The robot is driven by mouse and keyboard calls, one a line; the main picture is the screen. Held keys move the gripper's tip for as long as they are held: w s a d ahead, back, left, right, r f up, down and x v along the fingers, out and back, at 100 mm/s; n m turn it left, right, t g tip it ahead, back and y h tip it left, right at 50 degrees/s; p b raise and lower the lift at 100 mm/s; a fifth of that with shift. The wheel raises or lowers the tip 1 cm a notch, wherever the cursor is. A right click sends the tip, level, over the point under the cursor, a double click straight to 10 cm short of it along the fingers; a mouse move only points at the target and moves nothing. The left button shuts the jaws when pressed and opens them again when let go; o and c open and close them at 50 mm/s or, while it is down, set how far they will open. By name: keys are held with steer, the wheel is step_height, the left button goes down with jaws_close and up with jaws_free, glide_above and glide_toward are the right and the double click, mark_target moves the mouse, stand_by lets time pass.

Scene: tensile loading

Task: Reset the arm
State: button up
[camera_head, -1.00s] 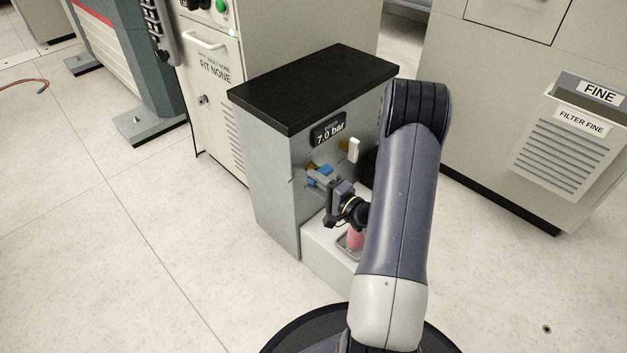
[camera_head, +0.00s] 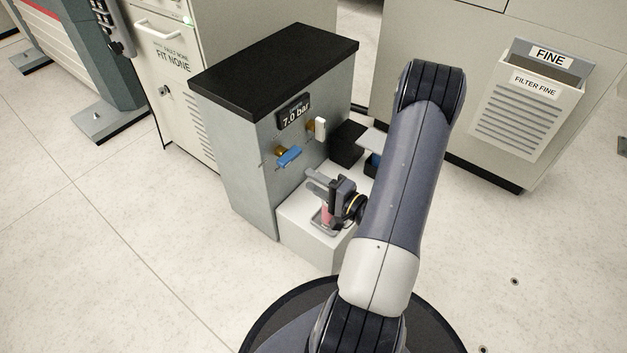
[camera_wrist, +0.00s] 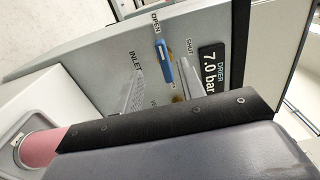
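My gripper (camera_head: 311,181) is in front of the grey drier cabinet, below and apart from its blue valve handle (camera_head: 289,156). Its two fingertips look parted with nothing between them; the wrist view also shows them, with the blue handle (camera_wrist: 163,62) beyond. The handle lies near the OPEN label, with the SHUT label to its right. My arm is bent, and its forearm covers part of the scene right of the cabinet.
The drier cabinet (camera_head: 235,150) shows 7.0 bar and has a white handle (camera_head: 320,127). A pink cylinder (camera_head: 326,214) stands in a tray on the white ledge (camera_head: 300,235), close below my gripper; it also shows in the wrist view (camera_wrist: 42,148). Open floor lies left and right.

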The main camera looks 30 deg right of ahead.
mark_target(286, 166)
steer(key=shift+w, duration=0.15)
steer(key=b+x, duration=0.2)
steer(key=x, duration=0.7)
steer(key=shift+w+a+f, duration=0.1)
steer(key=shift+w+a, duration=0.05)
steer(key=shift+w, duration=0.05)
steer(key=shift+w+a+b, duration=0.15)
steer(key=shift+w+b, duration=0.15)
steer(key=shift+w, duration=0.25)
